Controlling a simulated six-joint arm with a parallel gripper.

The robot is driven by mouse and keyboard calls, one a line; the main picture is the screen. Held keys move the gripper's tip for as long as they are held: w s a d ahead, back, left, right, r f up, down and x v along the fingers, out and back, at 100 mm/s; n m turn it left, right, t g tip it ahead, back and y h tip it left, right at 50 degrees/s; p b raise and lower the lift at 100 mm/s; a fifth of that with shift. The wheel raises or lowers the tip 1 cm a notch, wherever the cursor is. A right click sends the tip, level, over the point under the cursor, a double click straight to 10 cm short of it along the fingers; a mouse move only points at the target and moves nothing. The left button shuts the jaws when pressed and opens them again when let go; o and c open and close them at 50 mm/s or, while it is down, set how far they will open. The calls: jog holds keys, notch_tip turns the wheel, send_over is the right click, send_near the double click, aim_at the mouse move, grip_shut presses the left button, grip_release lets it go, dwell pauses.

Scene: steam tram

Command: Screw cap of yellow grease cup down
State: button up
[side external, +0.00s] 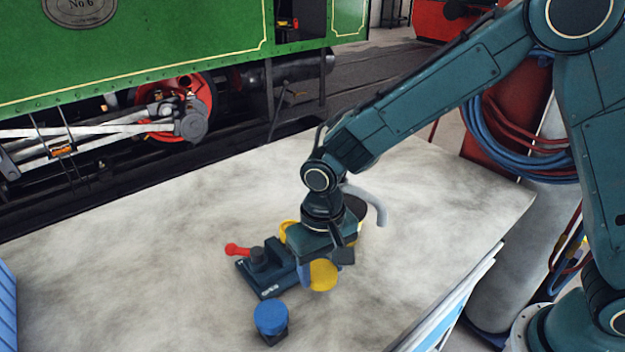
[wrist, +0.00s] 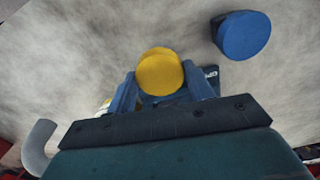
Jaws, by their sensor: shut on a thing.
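The yellow cap (side external: 323,274) is a round, flat-topped piece beside the dark blue fixture (side external: 268,268) on the pale bench. The cap also shows in the wrist view (wrist: 160,72), between my two blue fingers. My gripper (side external: 320,266) points down and is shut on the yellow cap; it also shows in the wrist view (wrist: 160,90). The cup body below the cap is hidden, so I cannot tell how far down the cap sits on its thread.
A blue-capped cup (side external: 270,318) stands apart, in front of the fixture. A red handle (side external: 237,250) sticks out at the fixture's left. A grey curved piece (side external: 374,203) and a yellow ring-like part (side external: 290,231) lie behind my gripper. The bench's left and right areas are clear.

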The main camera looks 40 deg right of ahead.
aim_at(321, 270)
jog(key=shift+r, duration=0.1)
notch_tip(321, 270, up, 12)
jog(key=w+d, duration=0.2)
jog(key=w, duration=1)
jog(key=shift+s+a+f, duration=0.1)
jog(key=shift+a+f, duration=0.05)
jog(key=shift+f, duration=2.1)
jog(key=shift+f, duration=0.15)
jog(key=shift+f, duration=1.5)
